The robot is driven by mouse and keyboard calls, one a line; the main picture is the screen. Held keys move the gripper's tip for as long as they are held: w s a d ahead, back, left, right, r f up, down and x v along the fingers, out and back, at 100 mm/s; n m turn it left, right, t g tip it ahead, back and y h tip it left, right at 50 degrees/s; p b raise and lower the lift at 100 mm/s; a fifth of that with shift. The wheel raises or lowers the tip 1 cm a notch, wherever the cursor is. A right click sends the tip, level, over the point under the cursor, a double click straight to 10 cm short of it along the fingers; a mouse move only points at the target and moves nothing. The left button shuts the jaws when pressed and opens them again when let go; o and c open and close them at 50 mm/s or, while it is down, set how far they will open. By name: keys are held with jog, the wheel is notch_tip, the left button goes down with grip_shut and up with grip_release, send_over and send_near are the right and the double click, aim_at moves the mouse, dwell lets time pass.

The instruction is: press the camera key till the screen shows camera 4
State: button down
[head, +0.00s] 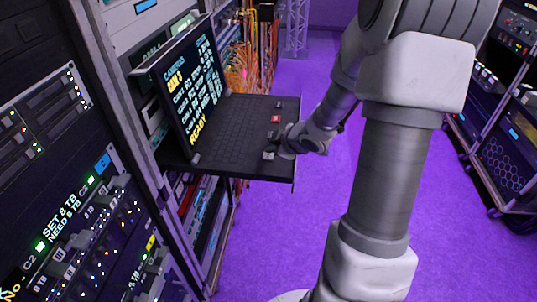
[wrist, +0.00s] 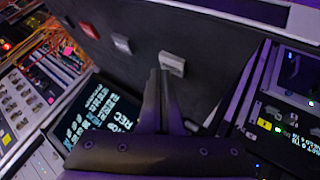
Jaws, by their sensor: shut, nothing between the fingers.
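The screen (head: 188,88) stands upright on the pull-out tray, headed "CAMERAS", with rows of pale text, a yellow item near the top and yellow "READY" at the bottom. I cannot read which camera number it shows. It also shows tilted in the wrist view (wrist: 98,118). My gripper (head: 274,142) is shut and empty over the tray's right side. In the wrist view its fingertips (wrist: 159,72) are close beside a pale key (wrist: 172,63); I cannot tell whether they touch it. A grey key (head: 268,155) lies nearest in the head view. No key label is readable.
The tray (head: 262,174) holds a dark keyboard (head: 232,135). A red key (head: 276,119) and another small key (head: 278,104) sit farther back. Racks (head: 60,110) line the left, with orange cables (head: 245,65) behind. Purple floor (head: 280,220) is open right of the tray.

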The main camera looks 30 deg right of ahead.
aim_at(271, 156)
jog(key=shift+f+b, duration=0.35)
jog(key=shift+f, duration=0.1)
dwell(0.3)
dwell(0.3)
jog(key=shift+r+p, duration=0.85)
jog(key=shift+p, duration=0.1)
jog(key=shift+r, duration=0.1)
notch_tip(271, 156, up, 5)
jog(key=p, duration=0.5)
dwell(2.1)
